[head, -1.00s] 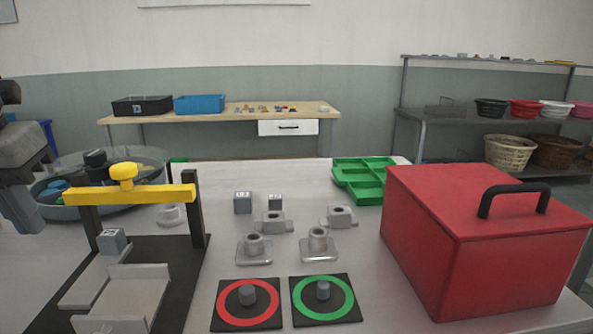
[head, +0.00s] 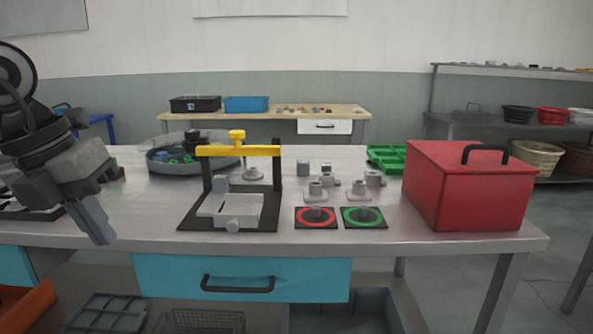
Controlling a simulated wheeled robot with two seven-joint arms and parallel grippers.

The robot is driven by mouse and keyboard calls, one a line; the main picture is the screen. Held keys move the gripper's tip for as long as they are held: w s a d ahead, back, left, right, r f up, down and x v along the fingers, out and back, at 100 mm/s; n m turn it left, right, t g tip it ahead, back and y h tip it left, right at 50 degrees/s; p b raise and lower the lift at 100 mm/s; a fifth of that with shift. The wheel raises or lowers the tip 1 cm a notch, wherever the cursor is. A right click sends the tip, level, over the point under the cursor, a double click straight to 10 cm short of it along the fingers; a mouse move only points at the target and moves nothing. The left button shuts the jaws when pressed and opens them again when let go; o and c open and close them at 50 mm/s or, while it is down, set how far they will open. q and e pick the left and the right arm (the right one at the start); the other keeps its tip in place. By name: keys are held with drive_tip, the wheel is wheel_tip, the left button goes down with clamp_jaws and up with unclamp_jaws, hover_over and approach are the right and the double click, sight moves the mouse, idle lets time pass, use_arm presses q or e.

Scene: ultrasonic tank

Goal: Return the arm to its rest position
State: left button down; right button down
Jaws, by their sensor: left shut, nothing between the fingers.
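My left gripper (head: 92,222) shows at the left of the head view, shut and empty, its fingers pointing down in front of the table's front edge. It is left of the black fixture with the yellow bar (head: 238,151) and touches nothing that I can see. My left arm comes in from the left edge. My right gripper is not in view.
The table (head: 420,238) carries a round tray (head: 165,165), a red mat (head: 301,223), a green mat (head: 377,223), several grey metal parts and a red box (head: 465,190). A teal drawer (head: 170,275) is below. Shelves (head: 440,126) stand behind at right.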

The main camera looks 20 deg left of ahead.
use_arm(q)
drive_tip(key=w+d+f+n+t+h+p, duration=0.4)
drive_tip(key=w+d+f+n+t+h, duration=0.2)
drive_tip(key=d+f+n+t+h, duration=0.55)
wheel_tip(320, 180, down, 11)
drive_tip(key=s+d+n+t+y+p, duration=0.1)
drive_tip(key=s+d+n+y+p, duration=0.15)
drive_tip(key=n+y, duration=0.9)
drive_tip(key=s+d+f+n+g+h, duration=0.1)
drive_tip(key=s+d+f+n+g, duration=0.3)
drive_tip(key=s+d+f+n, duration=0.2)
wheel_tip(320, 180, down, 3)
drive_tip(key=shift+s+r+n+h, duration=0.2)
drive_tip(key=shift+s+n+h, duration=0.1)
drive_tip(key=shift+s+n, duration=0.8)
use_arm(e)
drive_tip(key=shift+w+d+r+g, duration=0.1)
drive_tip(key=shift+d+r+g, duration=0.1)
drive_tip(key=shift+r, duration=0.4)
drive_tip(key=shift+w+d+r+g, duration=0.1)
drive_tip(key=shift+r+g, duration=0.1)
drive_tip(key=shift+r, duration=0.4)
use_arm(q)
drive_tip(key=shift+w+d, duration=0.1)
drive_tip(key=shift+w, duration=0.05)
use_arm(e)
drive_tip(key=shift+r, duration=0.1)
